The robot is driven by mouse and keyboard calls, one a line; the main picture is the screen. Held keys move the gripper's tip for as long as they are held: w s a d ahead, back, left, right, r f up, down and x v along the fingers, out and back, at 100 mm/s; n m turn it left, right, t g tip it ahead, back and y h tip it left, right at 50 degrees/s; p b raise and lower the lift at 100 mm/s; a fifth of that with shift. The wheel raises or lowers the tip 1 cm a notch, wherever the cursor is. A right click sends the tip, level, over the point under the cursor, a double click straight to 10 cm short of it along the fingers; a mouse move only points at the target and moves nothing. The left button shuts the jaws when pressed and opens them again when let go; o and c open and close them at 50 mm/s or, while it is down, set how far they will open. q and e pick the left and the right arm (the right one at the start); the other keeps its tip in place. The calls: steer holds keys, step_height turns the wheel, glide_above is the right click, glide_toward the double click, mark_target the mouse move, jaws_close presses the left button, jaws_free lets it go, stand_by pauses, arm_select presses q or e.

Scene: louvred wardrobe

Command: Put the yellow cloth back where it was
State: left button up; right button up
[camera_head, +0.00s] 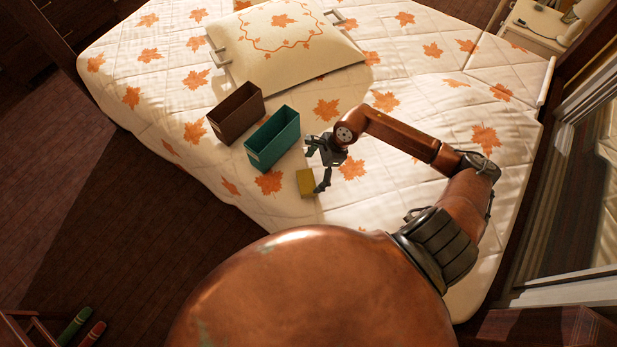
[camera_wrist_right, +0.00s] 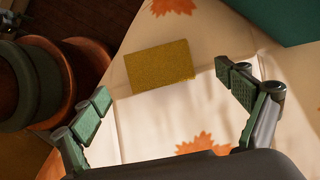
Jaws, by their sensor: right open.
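The yellow cloth (camera_head: 306,183) lies as a small folded rectangle on the leaf-patterned bed, near its front edge. It also shows in the right wrist view (camera_wrist_right: 160,66), beyond my fingertips. My right gripper (camera_head: 317,168) is open and empty, close beside the cloth on its right. In the right wrist view my right gripper (camera_wrist_right: 163,85) has its fingers wide apart, with the cloth ahead of the space between them. A teal open box (camera_head: 272,138) and a brown open box (camera_head: 235,114) stand behind and left of the cloth. My left gripper is not in view.
A cream tray-like piece (camera_head: 290,60) with a leaf design and metal handles lies at the bed's back. The quilt (camera_head: 440,95) is clear at right. A bedside table (camera_head: 532,25) stands at top right. Green and red rolls (camera_head: 75,325) are at bottom left.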

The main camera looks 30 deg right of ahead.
steer(key=v, duration=0.5)
steer(key=shift+d+r, duration=0.1)
steer(key=shift+r, duration=0.25)
steer(key=shift+c, duration=0.2)
